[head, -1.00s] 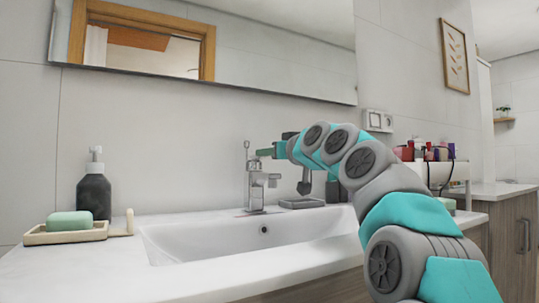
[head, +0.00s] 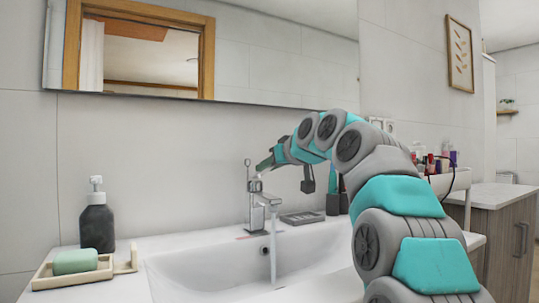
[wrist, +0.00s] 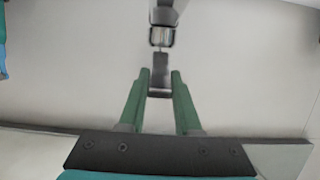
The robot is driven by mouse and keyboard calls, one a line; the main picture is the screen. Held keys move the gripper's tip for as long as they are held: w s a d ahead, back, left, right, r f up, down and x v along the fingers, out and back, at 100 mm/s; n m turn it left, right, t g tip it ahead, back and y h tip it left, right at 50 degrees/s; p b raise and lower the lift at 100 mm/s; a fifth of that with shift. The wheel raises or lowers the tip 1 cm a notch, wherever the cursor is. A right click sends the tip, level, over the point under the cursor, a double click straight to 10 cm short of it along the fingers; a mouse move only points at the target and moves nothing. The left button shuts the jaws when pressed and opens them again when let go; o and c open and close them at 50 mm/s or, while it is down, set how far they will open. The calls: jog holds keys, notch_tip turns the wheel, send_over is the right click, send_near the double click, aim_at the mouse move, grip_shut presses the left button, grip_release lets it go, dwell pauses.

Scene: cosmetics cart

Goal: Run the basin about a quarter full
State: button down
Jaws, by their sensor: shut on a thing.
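The silver tap (head: 257,206) stands at the back of the white basin (head: 205,268). A thin stream of water (head: 273,245) falls from its spout into the basin. I cannot see the basin floor or the water level; the front is out of the frame. My gripper (head: 262,167) is at the top of the tap, its jaws shut on the tap's lever. In the wrist view, the green fingers (wrist: 159,76) lie on either side of the dark lever (wrist: 160,70), with the tap body beyond.
A dark soap dispenser (head: 97,217) and a tray (head: 47,277) with green soap (head: 75,262) stand left of the basin. A grey soap dish (head: 302,218) and a dark cup (head: 333,204) are behind it on the right. A mirror (head: 280,50) hangs above.

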jog(key=shift+w+r+p, duration=0.1)
jog(key=shift+r+p, duration=0.4)
jog(key=shift+p, duration=0.1)
jog(key=shift+f+g, duration=0.1)
jog(key=shift+g, duration=0.2)
jog(key=shift+f, duration=0.1)
jog(key=c, duration=0.6)
grip_release()
jog(key=b+v, duration=0.1)
jog(key=v, duration=0.6)
jog(key=shift+s, duration=0.2)
jog(key=shift+d, duration=0.1)
